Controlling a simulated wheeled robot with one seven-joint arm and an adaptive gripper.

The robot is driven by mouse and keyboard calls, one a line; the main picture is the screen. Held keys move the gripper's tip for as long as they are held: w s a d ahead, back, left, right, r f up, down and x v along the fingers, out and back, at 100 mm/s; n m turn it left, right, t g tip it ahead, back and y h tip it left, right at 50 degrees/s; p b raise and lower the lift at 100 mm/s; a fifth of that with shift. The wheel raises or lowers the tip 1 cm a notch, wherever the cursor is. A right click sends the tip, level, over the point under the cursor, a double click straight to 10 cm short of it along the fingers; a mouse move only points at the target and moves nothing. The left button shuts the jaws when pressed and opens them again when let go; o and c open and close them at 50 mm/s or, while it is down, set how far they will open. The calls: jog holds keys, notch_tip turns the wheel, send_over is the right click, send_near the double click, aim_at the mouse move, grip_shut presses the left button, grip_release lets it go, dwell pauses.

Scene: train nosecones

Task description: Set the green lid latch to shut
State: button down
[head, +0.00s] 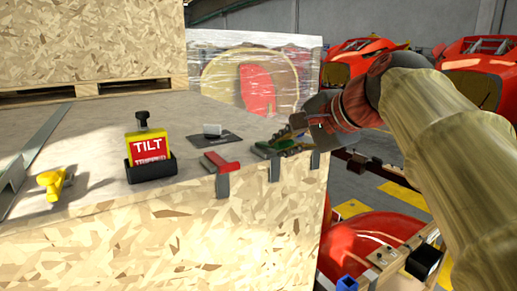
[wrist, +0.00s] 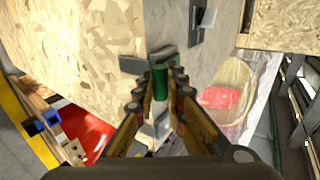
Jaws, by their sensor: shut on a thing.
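The green lid latch (head: 267,150) sits at the front right edge of the crate lid (head: 100,125), above grey metal plates on the crate's front wall. My gripper (head: 288,143) reaches in from the right, its fingers at the latch. In the wrist view the green latch (wrist: 161,81) shows between the fingertips of my gripper (wrist: 160,92), which are shut on it. The fingers partly hide the latch, so I cannot tell its exact angle.
A red latch (head: 220,164) sits left of the green one. A larger crate (head: 85,40) stands behind. Red nosecones (head: 480,65) stand back right.

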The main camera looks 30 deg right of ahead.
jog(key=shift+s+f+b, duration=0.15)
jog(key=shift+f+b, duration=0.2)
jog(key=shift+f, duration=1.15)
jog(key=c, duration=1.8)
grip_release()
jog(key=shift+r, duration=0.35)
jog(key=shift+r, duration=0.25)
notch_tip(320, 180, up, 9)
jog(key=shift+r, duration=0.2)
jog(key=shift+c, duration=0.4)
